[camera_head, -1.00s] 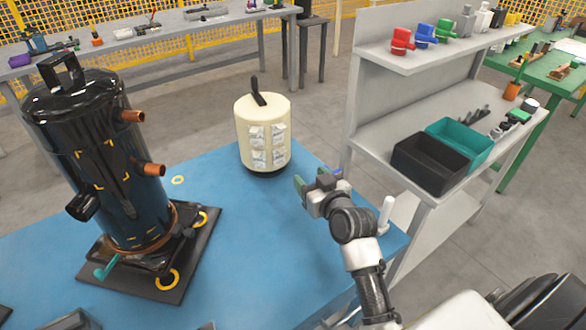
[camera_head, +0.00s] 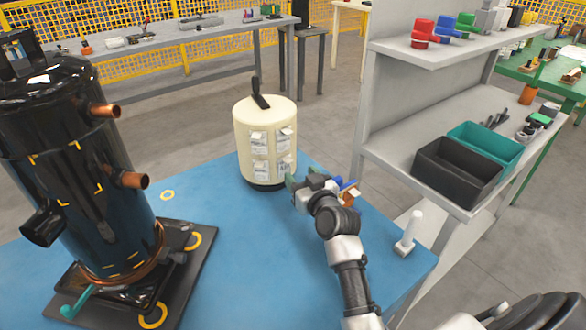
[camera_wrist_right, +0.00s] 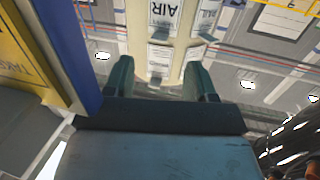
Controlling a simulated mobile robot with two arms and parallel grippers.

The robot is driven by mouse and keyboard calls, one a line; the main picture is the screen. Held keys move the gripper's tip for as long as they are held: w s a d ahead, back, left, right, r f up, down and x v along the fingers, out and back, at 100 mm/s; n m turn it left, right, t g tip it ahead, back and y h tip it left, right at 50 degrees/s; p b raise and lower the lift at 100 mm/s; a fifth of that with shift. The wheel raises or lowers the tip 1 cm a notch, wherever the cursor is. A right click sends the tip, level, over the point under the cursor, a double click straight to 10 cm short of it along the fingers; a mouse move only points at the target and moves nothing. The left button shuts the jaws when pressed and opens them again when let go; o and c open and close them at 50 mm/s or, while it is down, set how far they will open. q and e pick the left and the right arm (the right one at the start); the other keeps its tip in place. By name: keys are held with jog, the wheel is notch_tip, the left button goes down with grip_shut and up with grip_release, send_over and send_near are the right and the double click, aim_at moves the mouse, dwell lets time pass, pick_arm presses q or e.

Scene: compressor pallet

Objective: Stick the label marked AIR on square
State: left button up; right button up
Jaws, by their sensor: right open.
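A cream drum (camera_head: 262,138) with a black handle stands on the blue table and carries several pale labels on its side. In the right wrist view a label marked AIR (camera_wrist_right: 165,14) is readable on the drum, beyond my fingers. My right gripper (camera_head: 296,183) is open and empty, close to the drum's lower right side; its two green fingers (camera_wrist_right: 160,82) are spread apart in the wrist view. The tall black compressor tank (camera_head: 75,120) stands at the left, with yellow corner marks framing a square area (camera_head: 66,176) on its front. My left gripper is out of view.
A white upright piece (camera_head: 410,232) stands by the right edge. A shelf with a black bin (camera_head: 457,172) and a teal bin (camera_head: 485,145) is at the right.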

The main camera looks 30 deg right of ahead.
aim_at(283, 163)
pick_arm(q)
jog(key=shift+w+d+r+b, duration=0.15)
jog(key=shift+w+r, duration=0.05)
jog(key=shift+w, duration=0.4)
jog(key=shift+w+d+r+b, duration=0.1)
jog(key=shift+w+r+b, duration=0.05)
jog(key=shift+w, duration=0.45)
pick_arm(e)
jog(key=w, duration=0.7)
jog(key=shift+d+f, duration=0.2)
jog(key=shift+f, duration=0.05)
jog(key=shift+c, duration=0.4)
jog(key=c, duration=0.9)
jog(key=shift+o, duration=0.7)
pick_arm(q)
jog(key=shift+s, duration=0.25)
pick_arm(e)
grip_shut()
